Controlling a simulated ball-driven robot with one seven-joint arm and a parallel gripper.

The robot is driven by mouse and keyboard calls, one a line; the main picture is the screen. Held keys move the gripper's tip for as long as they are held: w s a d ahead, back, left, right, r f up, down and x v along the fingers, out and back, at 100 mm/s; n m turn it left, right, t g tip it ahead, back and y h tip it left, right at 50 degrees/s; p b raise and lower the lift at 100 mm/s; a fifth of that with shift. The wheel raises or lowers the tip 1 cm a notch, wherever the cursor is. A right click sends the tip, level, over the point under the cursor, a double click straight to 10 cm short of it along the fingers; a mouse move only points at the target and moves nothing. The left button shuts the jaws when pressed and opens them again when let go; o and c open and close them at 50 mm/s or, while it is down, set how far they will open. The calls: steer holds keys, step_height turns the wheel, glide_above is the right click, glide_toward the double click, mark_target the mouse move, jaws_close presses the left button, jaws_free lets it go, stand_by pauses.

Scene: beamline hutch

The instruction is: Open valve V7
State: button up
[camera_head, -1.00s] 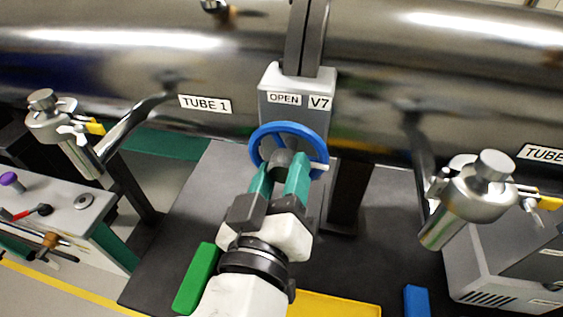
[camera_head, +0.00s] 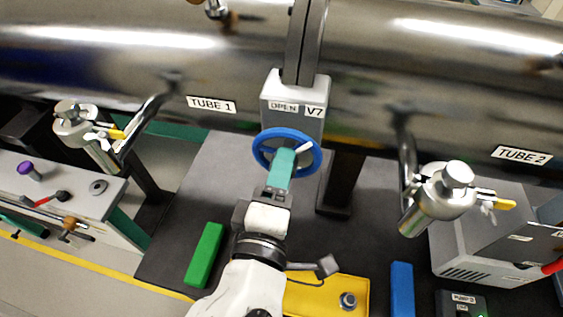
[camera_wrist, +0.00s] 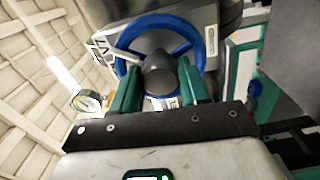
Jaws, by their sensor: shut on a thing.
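Valve V7 is a grey block (camera_head: 296,92) with the labels "OPEN" and "V7", below a ring on the tube. A blue handwheel (camera_head: 313,163) with a white pointer (camera_head: 304,147) is on its front. The pointer aims to the upper right in the head view. My gripper (camera_head: 282,160), with green fingers, is at the wheel's centre. In the wrist view the fingers of my gripper (camera_wrist: 159,80) lie on either side of the dark round hub (camera_wrist: 159,72), inside the blue rim (camera_wrist: 142,22), and are shut on it. In the head view the fingers mostly hide the hub.
Steel tubes (camera_head: 120,62) run across the back. Metal fittings stand at left (camera_head: 90,140) and right (camera_head: 435,205). A green block (camera_head: 205,255), a yellow plate (camera_head: 330,292) and a blue block (camera_head: 402,288) lie on the dark base (camera_head: 165,245). A grey box (camera_head: 470,255) is at right.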

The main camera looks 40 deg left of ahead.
steer(key=shift+f+n+p, duration=0.1)
steer(key=shift+n+p, duration=0.25)
steer(key=shift+n, duration=3.35)
steer(key=o, duration=1)
steer(key=shift+o, duration=0.2)
steer(key=b+v, duration=0.2)
steer(key=v, duration=0.8)
steer(key=shift+s+b, duration=0.35)
steer(key=shift+b, duration=0.05)
